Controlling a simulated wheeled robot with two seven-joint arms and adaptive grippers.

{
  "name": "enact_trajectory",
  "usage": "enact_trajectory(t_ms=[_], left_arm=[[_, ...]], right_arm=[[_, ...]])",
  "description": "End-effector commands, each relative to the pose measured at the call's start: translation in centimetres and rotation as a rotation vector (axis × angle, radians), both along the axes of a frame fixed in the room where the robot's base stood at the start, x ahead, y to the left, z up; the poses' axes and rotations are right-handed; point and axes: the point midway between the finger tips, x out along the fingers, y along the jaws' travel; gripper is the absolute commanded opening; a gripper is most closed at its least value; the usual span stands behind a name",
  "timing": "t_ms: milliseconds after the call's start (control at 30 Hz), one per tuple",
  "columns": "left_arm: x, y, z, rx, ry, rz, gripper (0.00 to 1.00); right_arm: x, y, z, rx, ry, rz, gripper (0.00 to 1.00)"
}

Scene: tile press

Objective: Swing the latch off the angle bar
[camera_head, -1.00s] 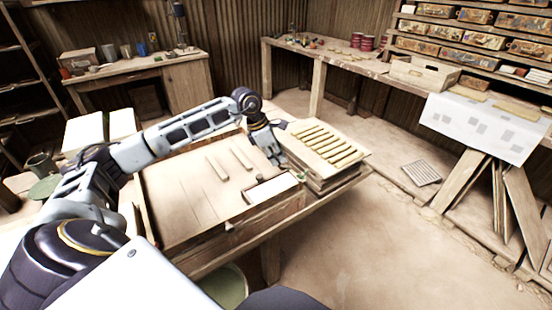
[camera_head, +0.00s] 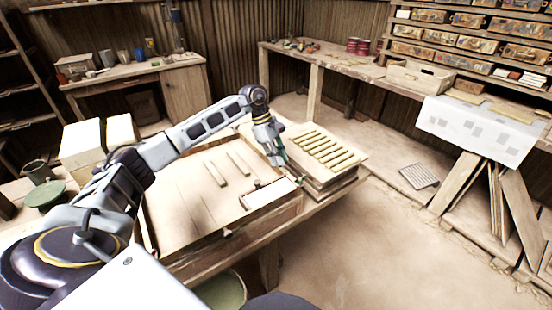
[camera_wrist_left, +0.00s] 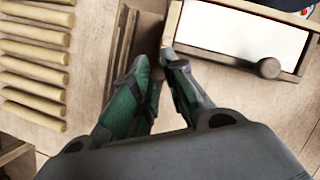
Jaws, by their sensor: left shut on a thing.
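The wooden press board (camera_head: 195,205) lies in front of me, with a white panel (camera_head: 268,192) in a wooden frame at its right end. My left gripper (camera_head: 284,163) reaches down at the board's far right corner, beside the white panel. In the left wrist view, its green and grey fingers (camera_wrist_left: 160,60) are close together at the end of a thin wooden strip (camera_wrist_left: 173,22), which looks like the latch. The fingers hide the grip. A round knob (camera_wrist_left: 268,68) stands on the frame's edge. I cannot pick out the angle bar for sure.
A slatted wooden tray (camera_head: 322,150) stands on a stack just right of my left gripper. Two loose strips (camera_head: 238,162) lie on the board. A green bucket (camera_head: 222,288) is below the front edge.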

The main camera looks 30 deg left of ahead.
Motion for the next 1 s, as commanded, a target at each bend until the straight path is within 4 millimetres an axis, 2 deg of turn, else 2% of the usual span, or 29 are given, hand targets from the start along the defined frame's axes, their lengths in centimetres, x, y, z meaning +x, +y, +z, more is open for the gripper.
enact_trajectory(t_ms=[300,833,867,1000], left_arm=[[0.33,-0.49,-0.31,-0.004,0.007,-0.119,0.00],[0.36,-0.56,-0.43,-0.004,0.009,-0.142,0.00],[0.36,-0.56,-0.43,-0.004,0.009,-0.142,0.18],[0.41,-0.48,-0.33,-0.002,0.006,-0.140,0.36]], right_arm=[[0.65,0.08,0.19,0.001,-0.010,0.000,0.40],[0.80,0.12,0.25,0.001,-0.012,0.000,0.40],[0.79,0.12,0.25,0.001,-0.012,0.000,0.40],[0.75,0.12,0.23,0.001,-0.011,0.000,0.40]])
